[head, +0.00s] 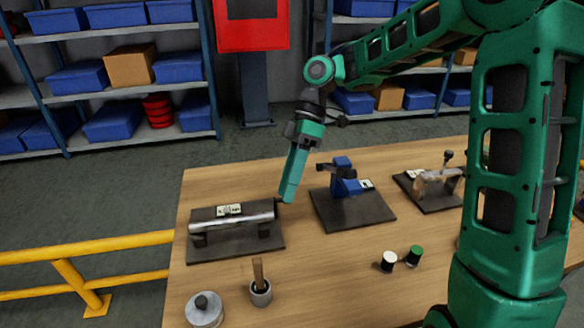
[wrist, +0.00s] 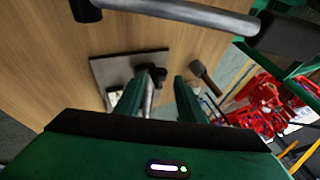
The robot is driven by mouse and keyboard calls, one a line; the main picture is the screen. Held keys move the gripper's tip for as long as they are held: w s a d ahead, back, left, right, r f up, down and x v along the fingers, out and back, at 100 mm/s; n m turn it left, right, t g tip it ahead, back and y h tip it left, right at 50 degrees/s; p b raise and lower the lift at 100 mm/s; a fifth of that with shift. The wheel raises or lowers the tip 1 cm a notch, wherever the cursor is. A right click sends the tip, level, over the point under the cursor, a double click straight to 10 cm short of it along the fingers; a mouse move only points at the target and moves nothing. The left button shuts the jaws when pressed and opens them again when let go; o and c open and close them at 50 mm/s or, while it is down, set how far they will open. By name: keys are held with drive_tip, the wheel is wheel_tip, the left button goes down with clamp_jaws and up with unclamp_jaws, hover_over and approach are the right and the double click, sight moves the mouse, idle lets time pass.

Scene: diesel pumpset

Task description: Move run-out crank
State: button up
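The run-out fixture (head: 262,240) is a dark plate at the left of the table in the head view. It bears a horizontal silver shaft (head: 255,217) on dark supports. A small dark piece, apparently the crank (head: 279,201), shows at the shaft's right end, partly hidden by my gripper (head: 287,198). My gripper points down beside that end. In the wrist view my gripper (wrist: 160,85) has its two green fingers apart with nothing visibly clamped. A black crank-like piece (wrist: 155,73) lies just beyond and between the fingertips. Whether they touch it cannot be told.
A blue device on a plate (head: 343,182) stands close to the right, another fixture (head: 437,186) farther right. A brush pot (head: 260,293), a lidded metal tin (head: 204,310), and white (head: 388,262) and green-topped (head: 414,256) cylinders stand in front. Yellow railing (head: 85,246) runs left of the table.

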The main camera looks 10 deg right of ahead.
drive_tip(key=v, duration=1)
drive_tip(key=shift+w, duration=0.15)
